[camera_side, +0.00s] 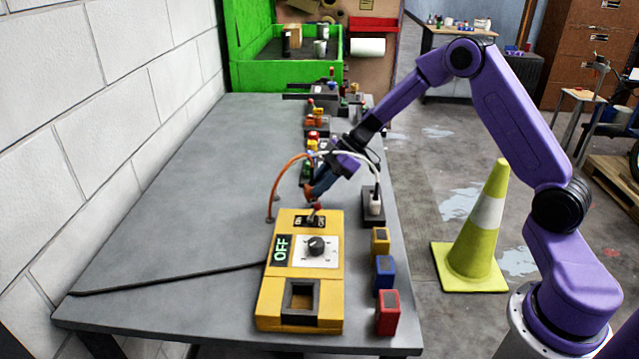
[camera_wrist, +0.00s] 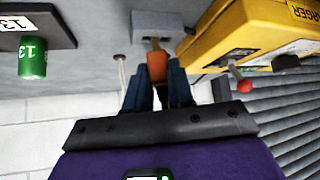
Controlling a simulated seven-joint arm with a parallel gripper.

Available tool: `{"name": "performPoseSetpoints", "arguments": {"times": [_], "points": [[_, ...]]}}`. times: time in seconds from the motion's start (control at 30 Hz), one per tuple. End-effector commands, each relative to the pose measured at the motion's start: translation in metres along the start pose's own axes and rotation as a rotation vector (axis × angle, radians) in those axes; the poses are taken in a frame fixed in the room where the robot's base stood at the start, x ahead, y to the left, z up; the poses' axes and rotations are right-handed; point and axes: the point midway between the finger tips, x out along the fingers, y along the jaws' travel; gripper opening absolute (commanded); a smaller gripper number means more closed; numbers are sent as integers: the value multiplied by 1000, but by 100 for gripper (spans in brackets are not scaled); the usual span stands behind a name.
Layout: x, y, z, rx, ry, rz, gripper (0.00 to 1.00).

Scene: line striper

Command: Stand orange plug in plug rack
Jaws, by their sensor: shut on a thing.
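In the wrist view, the orange plug (camera_wrist: 157,66) is held between the blue fingers of my gripper (camera_wrist: 158,88). An orange cable (camera_side: 279,170) arcs from the gripper down to the table on the left.
The charger box has a red-tipped lever (camera_wrist: 243,86) close to my gripper. A white cable runs to a dark socket block (camera_side: 375,208) on the right. Yellow (camera_side: 380,241), blue (camera_side: 384,275) and red (camera_side: 387,313) blocks line the table's right edge. The left table is mostly clear.

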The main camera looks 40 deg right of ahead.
Motion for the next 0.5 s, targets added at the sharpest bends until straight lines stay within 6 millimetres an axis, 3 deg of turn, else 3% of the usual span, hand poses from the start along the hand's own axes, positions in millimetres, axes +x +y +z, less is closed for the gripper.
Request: {"name": "performPoseSetpoints", "arguments": {"times": [0.3, 0.33, 0.4, 0.5], "points": [[2, 0, 2, 0, 0, -1, 0], [2, 0, 2, -1, 0, -1, 26], [2, 0, 2, -1, 0, 0, 48], [2, 0, 2, -1, 0, -1, 48]]}}
